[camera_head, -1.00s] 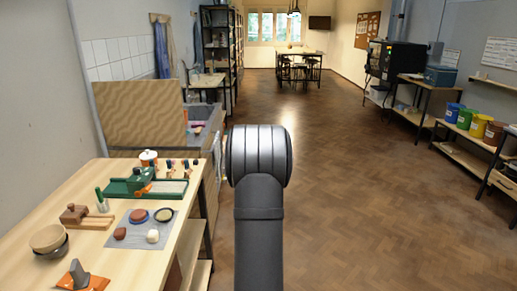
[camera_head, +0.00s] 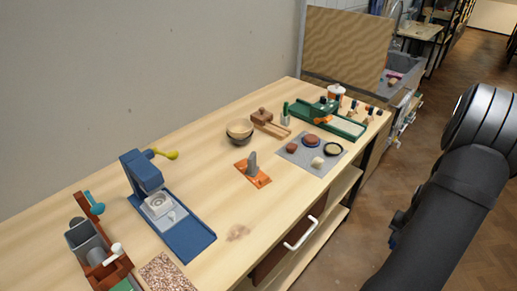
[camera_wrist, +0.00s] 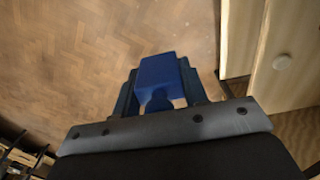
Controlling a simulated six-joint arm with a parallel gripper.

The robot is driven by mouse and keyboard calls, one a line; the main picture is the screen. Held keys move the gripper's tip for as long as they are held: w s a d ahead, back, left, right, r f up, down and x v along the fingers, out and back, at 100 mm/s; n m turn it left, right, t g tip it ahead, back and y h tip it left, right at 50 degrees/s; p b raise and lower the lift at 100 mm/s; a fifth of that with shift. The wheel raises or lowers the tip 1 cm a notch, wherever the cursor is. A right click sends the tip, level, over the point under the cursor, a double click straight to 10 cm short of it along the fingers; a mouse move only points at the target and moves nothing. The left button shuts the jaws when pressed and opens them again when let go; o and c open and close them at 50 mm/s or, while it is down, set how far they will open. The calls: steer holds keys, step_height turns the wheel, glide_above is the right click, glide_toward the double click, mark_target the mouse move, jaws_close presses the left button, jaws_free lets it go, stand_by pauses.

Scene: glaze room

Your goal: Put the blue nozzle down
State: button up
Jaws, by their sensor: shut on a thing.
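The blue nozzle (camera_wrist: 160,70) is a blocky blue piece in the wrist view. My gripper (camera_wrist: 158,84) is shut on it, with a dark finger on each side. It is held over the wood floor beside the bench, whose edge shows at the right of the wrist view. In the head view my arm is at the right, off the front of the bench (camera_head: 225,165); most of the gripper is hidden there. Small pieces with coloured tops (camera_head: 370,112) stand at the bench's far end.
A blue machine (camera_head: 165,205) and a brown-red device (camera_head: 95,245) stand on the near bench.

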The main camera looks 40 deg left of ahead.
step_height(320, 180, up, 28)
steer(key=s+a+n, duration=0.3)
steer(key=a+n, duration=0.1)
steer(key=a, duration=0.8)
steer(key=s+a+n, duration=0.3)
steer(key=a+n, duration=0.1)
steer(key=a, duration=0.8)
steer(key=s+a+n, duration=0.3)
steer(key=a+n, duration=0.2)
steer(key=a, duration=0.7)
steer(key=s+a+n, duration=0.5)
steer(key=s+a, duration=0.7)
steer(key=s+a+f, duration=0.2)
steer(key=a+f, duration=0.1)
steer(key=f, duration=0.1)
steer(key=s+a+f, duration=0.2)
steer(key=a+f, duration=0.1)
steer(key=s+a+f, duration=0.2)
steer(key=a+f, duration=0.1)
steer(key=f, duration=0.1)
steer(key=shift+s+f, duration=0.1)
steer(key=shift+f, duration=0.25)
steer(key=shift+s+a+f, duration=0.25)
steer(key=shift+a+f, duration=0.1)
steer(key=shift+f, duration=1.9)
